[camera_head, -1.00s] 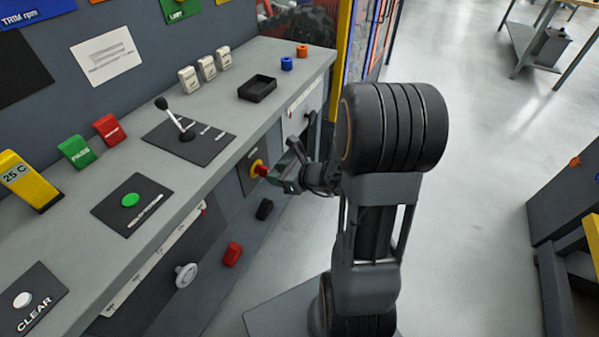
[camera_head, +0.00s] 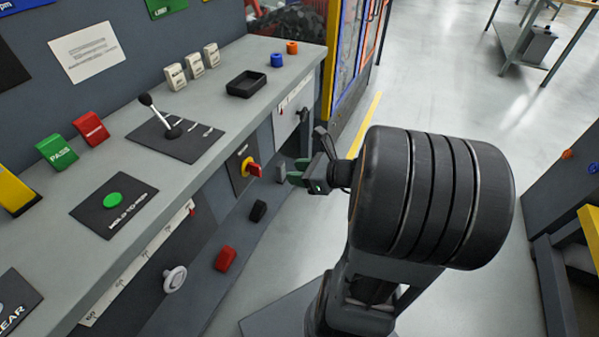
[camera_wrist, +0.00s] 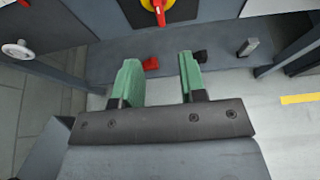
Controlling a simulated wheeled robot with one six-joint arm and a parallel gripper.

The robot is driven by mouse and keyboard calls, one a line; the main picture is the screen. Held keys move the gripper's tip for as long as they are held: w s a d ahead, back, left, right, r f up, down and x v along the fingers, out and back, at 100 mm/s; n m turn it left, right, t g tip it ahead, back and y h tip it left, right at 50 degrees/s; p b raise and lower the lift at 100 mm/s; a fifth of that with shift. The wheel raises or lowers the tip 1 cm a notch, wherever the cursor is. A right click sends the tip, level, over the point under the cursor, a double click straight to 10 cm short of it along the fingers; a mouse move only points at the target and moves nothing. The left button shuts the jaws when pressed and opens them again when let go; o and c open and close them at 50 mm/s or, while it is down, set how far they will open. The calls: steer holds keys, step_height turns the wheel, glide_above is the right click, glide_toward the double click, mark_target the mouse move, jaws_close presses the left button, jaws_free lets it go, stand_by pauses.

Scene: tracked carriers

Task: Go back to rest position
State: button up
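My gripper (camera_head: 291,173) is in front of the console's front panel in the head view, a short way to the right of the red rotary knob (camera_head: 253,168) on its yellow plate. In the wrist view my gripper (camera_wrist: 160,80) shows two green fingers standing apart with nothing between them. The red knob also shows in the wrist view (camera_wrist: 158,9), at the top edge beyond the fingertips, apart from them. My arm rises large at the right of the head view and hides the floor behind it.
The console top (camera_head: 215,110) carries a joystick (camera_head: 163,122), a black tray (camera_head: 246,84), a green button (camera_head: 113,200), and red and green cards. Red (camera_head: 226,258) and black (camera_head: 258,211) pedal-like blocks sit low in front. Open floor (camera_head: 450,90) lies to the right.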

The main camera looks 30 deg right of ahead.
stand_by(0.3)
steer(key=s+a+r+n+g+h+p, duration=0.1)
steer(key=s+a+r+n+g+p, duration=0.25)
steer(key=r+n+p, duration=0.4)
steer(key=s+a+r+n+g+h+p, duration=0.1)
steer(key=s+a+r+n+g+p, duration=0.2)
steer(key=a+r+n+g+p, duration=0.45)
steer(key=d+r+n+t+h+p, duration=0.3)
steer(key=r+n+h+p, duration=0.2)
steer(key=r+n+p, duration=0.4)
steer(key=shift+s+d+r+n+t+h, duration=0.35)
steer(key=shift+r+n, duration=0.75)
steer(key=shift+n, duration=1.4)
steer(key=shift+a, duration=0.1)
